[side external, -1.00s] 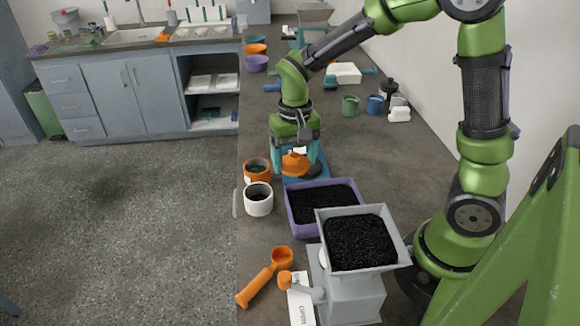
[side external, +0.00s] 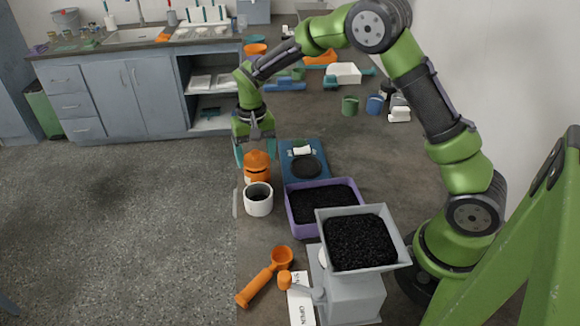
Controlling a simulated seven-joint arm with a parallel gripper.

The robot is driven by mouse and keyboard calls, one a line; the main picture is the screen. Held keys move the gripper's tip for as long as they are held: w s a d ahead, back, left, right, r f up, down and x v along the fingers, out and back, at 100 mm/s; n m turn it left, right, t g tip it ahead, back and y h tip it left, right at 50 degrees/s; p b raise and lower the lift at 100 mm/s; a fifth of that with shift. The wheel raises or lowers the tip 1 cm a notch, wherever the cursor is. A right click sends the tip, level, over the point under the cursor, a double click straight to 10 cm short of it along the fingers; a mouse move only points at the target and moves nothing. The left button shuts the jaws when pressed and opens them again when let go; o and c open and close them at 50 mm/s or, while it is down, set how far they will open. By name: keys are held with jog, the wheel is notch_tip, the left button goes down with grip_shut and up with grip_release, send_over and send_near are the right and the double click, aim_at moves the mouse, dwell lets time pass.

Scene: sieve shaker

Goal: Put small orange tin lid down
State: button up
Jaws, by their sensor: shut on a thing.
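The small orange tin lid (side external: 257,158) is between the fingers of my gripper (side external: 254,152), which is shut on it. My gripper points down at the left edge of the counter. The lid is right over the small orange tin (side external: 257,176), and the tin's opening is hidden. I cannot tell whether the lid touches the tin's rim. A white tin (side external: 259,200) stands open just in front of the orange tin.
A blue scale (side external: 316,179) with a dark round plate stands to the right. A purple tray (side external: 296,210) of black grains and a grey hopper machine (side external: 352,292) are nearer. An orange scoop (side external: 262,283) lies at the front. Cups (side external: 350,106) stand farther back.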

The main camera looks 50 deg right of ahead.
aim_at(255, 152)
jog(key=shift+f, duration=0.6)
jog(key=o, duration=1)
jog(key=s+r+t, duration=0.1)
jog(key=s+r, duration=0.2)
jog(key=r, duration=0.7)
jog(key=s+r+t, duration=0.1)
jog(key=s+r, duration=0.2)
jog(key=r, duration=0.6)
jog(key=s+t, duration=0.1)
jog(key=s, duration=0.5)
jog(key=s+a+n+t+y, duration=0.1)
jog(key=s+t, duration=0.1)
jog(key=s, duration=0.4)
jog(key=s+a+n+t+y, duration=0.1)
jog(key=s+t, duration=0.1)
jog(key=s, duration=0.4)
jog(key=shift+r, duration=0.4)
